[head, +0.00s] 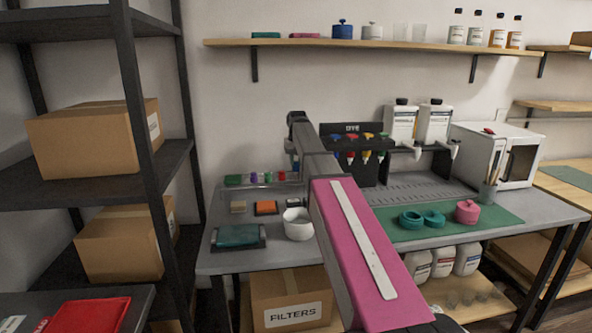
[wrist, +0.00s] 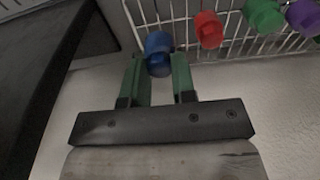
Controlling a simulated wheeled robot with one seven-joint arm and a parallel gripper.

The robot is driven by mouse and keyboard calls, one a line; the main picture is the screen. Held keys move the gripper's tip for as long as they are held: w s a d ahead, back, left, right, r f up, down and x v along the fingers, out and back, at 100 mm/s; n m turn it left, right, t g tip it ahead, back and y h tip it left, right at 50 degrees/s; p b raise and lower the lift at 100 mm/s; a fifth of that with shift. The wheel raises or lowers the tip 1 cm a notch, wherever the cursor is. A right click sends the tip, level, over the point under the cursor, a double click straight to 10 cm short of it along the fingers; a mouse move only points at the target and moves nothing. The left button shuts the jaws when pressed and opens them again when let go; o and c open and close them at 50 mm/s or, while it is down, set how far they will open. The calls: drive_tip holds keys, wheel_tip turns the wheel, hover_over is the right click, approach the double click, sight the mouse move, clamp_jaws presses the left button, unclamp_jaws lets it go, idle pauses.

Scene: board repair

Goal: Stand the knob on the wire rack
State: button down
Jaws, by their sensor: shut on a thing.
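A blue knob (wrist: 158,46) sits between the two green fingertips of my gripper (wrist: 159,62) in the wrist view. My gripper is shut on it. The knob is at the edge of the wire rack (wrist: 182,12); I cannot tell whether it rests on the wires. A red knob (wrist: 209,29), a green knob (wrist: 264,14) and a purple knob (wrist: 304,17) stand in a row on the rack beside it.
The grey bench (head: 215,262) holds a white bowl (head: 298,224), a teal cloth (head: 237,235) and a dye stand (head: 352,150). A green mat (head: 390,238) with teal rings and a pink pot (head: 467,211) lies right. A dark shelf (head: 130,100) stands left.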

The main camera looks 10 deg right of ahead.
sight(296, 166)
drive_tip(key=shift+f, duration=2)
drive_tip(key=c, duration=0.9)
unclamp_jaws()
drive_tip(key=shift+f, duration=0.1)
drive_tip(key=shift+c, duration=0.2)
wheel_tip(296, 166, up, 12)
drive_tip(key=s, duration=0.1)
drive_tip(key=shift+s, duration=0.25)
